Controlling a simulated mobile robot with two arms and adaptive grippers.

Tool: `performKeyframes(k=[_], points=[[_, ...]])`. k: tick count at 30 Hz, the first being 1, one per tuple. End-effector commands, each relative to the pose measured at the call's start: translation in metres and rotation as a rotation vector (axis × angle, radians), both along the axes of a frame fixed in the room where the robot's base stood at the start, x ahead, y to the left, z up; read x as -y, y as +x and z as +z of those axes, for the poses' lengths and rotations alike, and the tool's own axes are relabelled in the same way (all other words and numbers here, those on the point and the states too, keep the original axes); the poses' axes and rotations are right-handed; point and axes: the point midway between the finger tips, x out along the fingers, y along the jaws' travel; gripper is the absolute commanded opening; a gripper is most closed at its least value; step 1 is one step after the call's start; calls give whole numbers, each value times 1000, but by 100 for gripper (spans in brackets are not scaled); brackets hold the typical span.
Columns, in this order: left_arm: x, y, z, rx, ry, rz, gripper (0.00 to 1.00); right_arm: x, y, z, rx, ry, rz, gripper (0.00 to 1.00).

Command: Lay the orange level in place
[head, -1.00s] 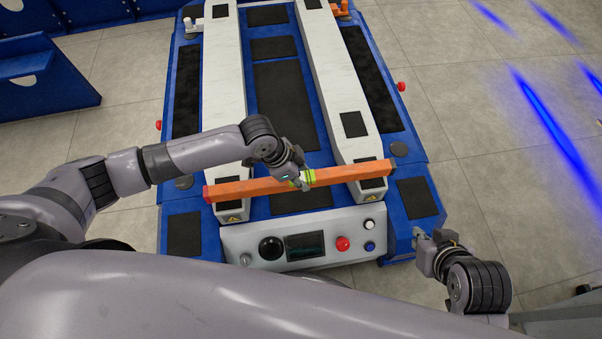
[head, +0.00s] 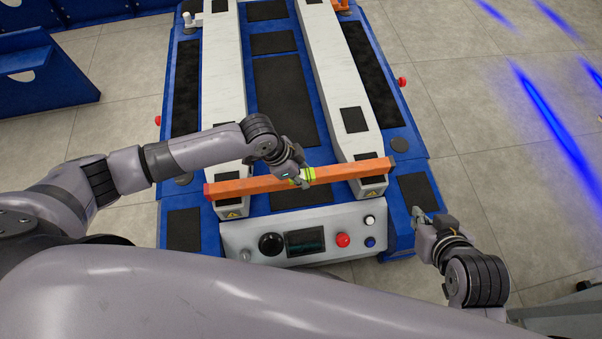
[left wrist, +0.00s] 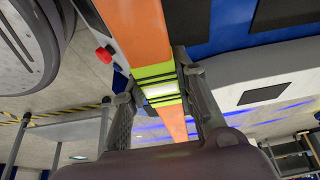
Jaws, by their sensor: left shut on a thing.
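The orange level (head: 250,187) is a long bar with a yellow-green middle. It lies crosswise over the front ends of the two white beams of the blue lift cart, slightly slanted, its right end further back. I cannot tell whether it touches the beams. My left gripper (head: 301,180) is shut on the level at its yellow-green middle. The left wrist view shows the level (left wrist: 140,30) between the fingers. My right gripper (head: 424,215) is over the cart's front right corner, apart from the level. Its fingers are too small to tell open from shut.
The left beam (head: 223,75) and right beam (head: 335,75) run back along the cart (head: 409,157). A control panel (head: 260,226) with a red button (head: 343,240) is at the front. A blue rack (head: 45,80) stands at the left.

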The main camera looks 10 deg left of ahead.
Motion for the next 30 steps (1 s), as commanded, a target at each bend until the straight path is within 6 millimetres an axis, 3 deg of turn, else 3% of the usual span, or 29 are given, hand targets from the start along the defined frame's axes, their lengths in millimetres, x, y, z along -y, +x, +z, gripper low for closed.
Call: performKeyframes(k=[24,25,30], points=[[0,1,-12,2,-1,0,0,-2,7,4,42,9,2,0],[0,1,-12,2,-1,-1,28,-2,8,5,44,9,3,0],[0,0,-12,1,-1,0,39,-2,8,5,44,9,3,0]])
